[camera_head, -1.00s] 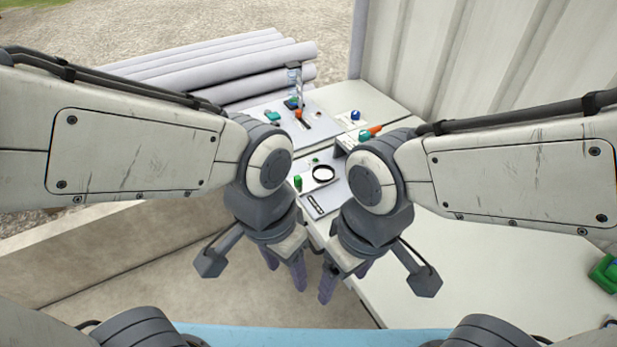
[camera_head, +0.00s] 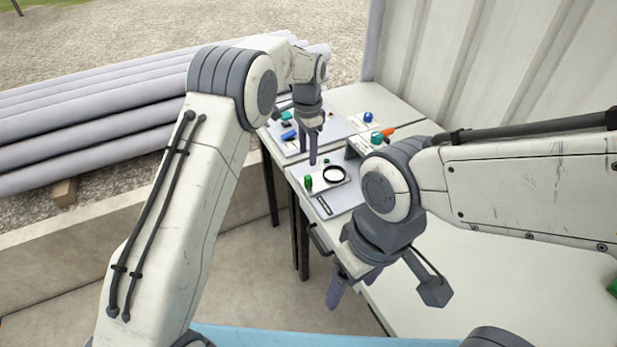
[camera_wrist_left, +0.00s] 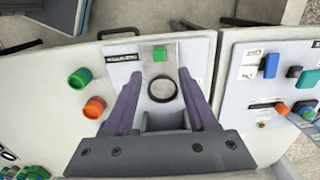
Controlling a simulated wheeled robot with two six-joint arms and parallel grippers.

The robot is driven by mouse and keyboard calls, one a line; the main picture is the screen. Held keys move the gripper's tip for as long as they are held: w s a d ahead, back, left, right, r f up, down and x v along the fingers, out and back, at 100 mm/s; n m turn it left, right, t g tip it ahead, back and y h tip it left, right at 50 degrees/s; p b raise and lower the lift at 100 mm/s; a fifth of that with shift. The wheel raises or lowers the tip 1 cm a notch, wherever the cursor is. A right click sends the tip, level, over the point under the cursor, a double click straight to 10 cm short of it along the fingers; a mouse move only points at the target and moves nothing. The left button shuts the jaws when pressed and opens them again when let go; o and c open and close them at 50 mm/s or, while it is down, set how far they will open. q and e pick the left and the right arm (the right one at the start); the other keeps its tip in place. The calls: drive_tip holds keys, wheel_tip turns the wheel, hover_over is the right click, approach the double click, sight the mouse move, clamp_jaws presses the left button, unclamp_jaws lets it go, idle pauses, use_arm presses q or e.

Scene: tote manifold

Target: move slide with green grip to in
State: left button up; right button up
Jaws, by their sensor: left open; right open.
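A green grip (camera_head: 308,183) stands on a pale plate beside a dark ring (camera_head: 334,175), on the near panel at the table's left end. In the left wrist view the green grip (camera_wrist_left: 160,53) shows at the top of that plate, above the dark ring (camera_wrist_left: 162,89). My left gripper (camera_head: 308,157) is open and empty, pointing down just behind the grip in the head view. Its fingers (camera_wrist_left: 160,74) frame the ring in the wrist view, with the green grip just beyond the fingertips. My right gripper (camera_head: 353,284) is open and empty by the table's front edge.
Behind stands another panel with a blue handle (camera_head: 289,135) and a teal one (camera_head: 286,115). To the right are a blue knob (camera_head: 368,117) and a box with a teal knob (camera_head: 377,137) and an orange one (camera_head: 388,131). Pipes (camera_head: 90,120) lie left; a wall stands behind.

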sight(308, 177)
use_arm(q)
wheel_tip(308, 177, down, 10)
drive_tip(key=shift+p, duration=0.7)
clamp_jaws()
idle(1.1)
